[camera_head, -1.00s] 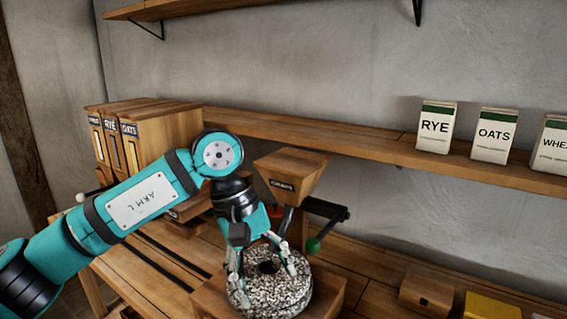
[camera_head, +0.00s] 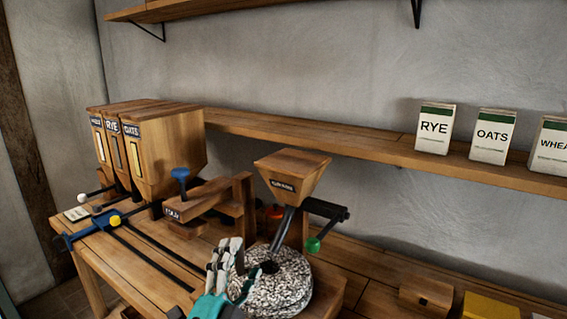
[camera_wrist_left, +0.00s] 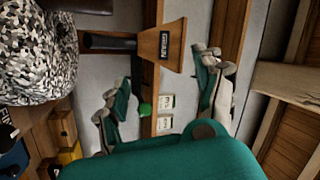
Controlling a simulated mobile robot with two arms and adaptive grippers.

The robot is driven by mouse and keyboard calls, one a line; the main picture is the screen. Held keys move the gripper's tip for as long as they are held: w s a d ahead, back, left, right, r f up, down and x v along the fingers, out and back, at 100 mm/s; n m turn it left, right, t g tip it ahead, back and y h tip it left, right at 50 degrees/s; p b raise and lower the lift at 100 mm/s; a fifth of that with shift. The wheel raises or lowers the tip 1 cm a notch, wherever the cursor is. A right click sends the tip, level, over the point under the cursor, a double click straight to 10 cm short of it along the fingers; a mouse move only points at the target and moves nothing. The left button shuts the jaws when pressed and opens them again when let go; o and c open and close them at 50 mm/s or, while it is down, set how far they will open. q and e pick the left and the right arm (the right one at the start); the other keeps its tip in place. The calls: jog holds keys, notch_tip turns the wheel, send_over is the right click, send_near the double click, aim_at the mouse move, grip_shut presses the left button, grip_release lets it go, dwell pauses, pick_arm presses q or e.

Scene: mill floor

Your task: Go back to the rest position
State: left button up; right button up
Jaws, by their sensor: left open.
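My left gripper (camera_head: 226,264) is in the lower middle of the head view, in front of and overlapping the left side of the speckled millstone (camera_head: 284,284). In the left wrist view its two fingers (camera_wrist_left: 160,95) are spread apart with nothing between them. The millstone also fills the upper left corner of the left wrist view (camera_wrist_left: 38,55). The wooden hopper (camera_head: 291,174) stands above and behind the stone, its chute leading down toward the stone's centre hole. My right gripper is not visible.
A grain dispenser (camera_head: 170,150) labelled RYE and OATS stands at the left of the bench. A crank with a green knob (camera_head: 313,244) is right of the hopper. RYE (camera_head: 435,129) and OATS (camera_head: 493,137) packs stand on the wall shelf. A yellow block (camera_head: 490,306) lies at lower right.

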pick_arm(q)
jog(key=s+a+f+n+g+y, duration=0.3)
jog(key=a+f+n+g+y, duration=0.25)
jog(key=f, duration=0.65)
jog(key=s+a+f+n+g, duration=0.45)
jog(key=s+f, duration=0.45)
jog(key=s, duration=0.3)
jog(key=s+a+f+n+g, duration=0.35)
jog(key=s+f+g, duration=0.25)
jog(key=s+f, duration=0.5)
jog(key=s+f+g, duration=0.1)
jog(key=s+f, duration=0.1)
jog(key=f, duration=1.2)
jog(key=s+f+g, duration=0.1)
jog(key=s+f, duration=0.1)
jog(key=f, duration=1.1)
jog(key=s+a+f+g, duration=0.1)
jog(key=s+a+f, duration=0.1)
jog(key=s+f, duration=1.2)
jog(key=shift+s+f+n+y, duration=0.2)
jog(key=shift+s+n+y, duration=0.15)
jog(key=shift+s, duration=0.7)
jog(key=shift+a, duration=0.1)
